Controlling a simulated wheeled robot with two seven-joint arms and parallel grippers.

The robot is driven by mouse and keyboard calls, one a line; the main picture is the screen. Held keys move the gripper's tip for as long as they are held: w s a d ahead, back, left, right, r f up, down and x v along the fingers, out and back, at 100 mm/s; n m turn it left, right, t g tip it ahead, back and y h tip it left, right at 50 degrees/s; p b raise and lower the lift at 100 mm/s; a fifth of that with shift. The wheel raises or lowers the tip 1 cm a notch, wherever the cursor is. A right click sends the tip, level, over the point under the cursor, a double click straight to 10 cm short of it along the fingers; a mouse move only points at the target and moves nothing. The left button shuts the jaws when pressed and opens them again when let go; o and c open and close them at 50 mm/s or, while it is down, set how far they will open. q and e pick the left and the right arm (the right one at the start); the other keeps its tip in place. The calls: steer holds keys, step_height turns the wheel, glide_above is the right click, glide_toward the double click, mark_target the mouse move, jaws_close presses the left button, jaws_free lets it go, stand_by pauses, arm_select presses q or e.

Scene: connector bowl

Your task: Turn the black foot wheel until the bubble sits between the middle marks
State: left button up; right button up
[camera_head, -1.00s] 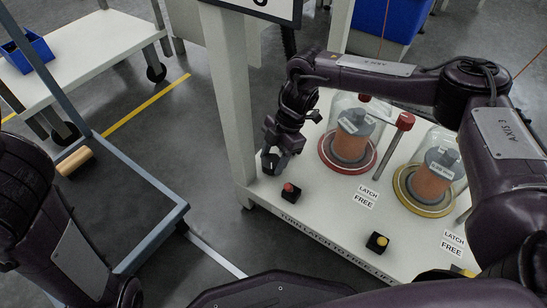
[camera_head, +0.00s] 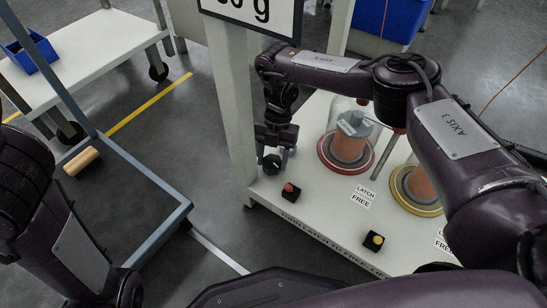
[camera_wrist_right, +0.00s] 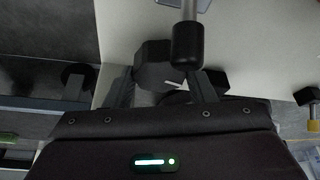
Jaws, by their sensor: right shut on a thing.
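The black foot wheel (camera_head: 271,163) is at the near-left corner of the white table, with a small pale mark on it. My right gripper (camera_head: 275,151) reaches down over it from behind. In the right wrist view the dark faceted wheel (camera_wrist_right: 157,66) sits between the two fingers of my right gripper (camera_wrist_right: 164,80), which is shut on it. A level bubble and its middle marks cannot be made out in either view. My left arm shows at the left edge of the head view, but its gripper is out of view.
A pale post (camera_head: 238,110) rises close beside my right gripper. A blue-grey cart (camera_head: 150,235) stands left.

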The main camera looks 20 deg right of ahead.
steer(key=shift+s+a+f+n+g+h, duration=0.15)
steer(key=shift+n+g+h, duration=0.1)
steer(key=shift+n, duration=0.55)
steer(key=shift+s+d+r+n+g+h, duration=0.15)
steer(key=shift+n+h, duration=0.1)
steer(key=shift+n, duration=0.55)
steer(key=shift+a+f, duration=0.1)
steer(key=o, duration=1)
steer(key=shift+w, duration=0.15)
steer(key=shift+w+r, duration=0.2)
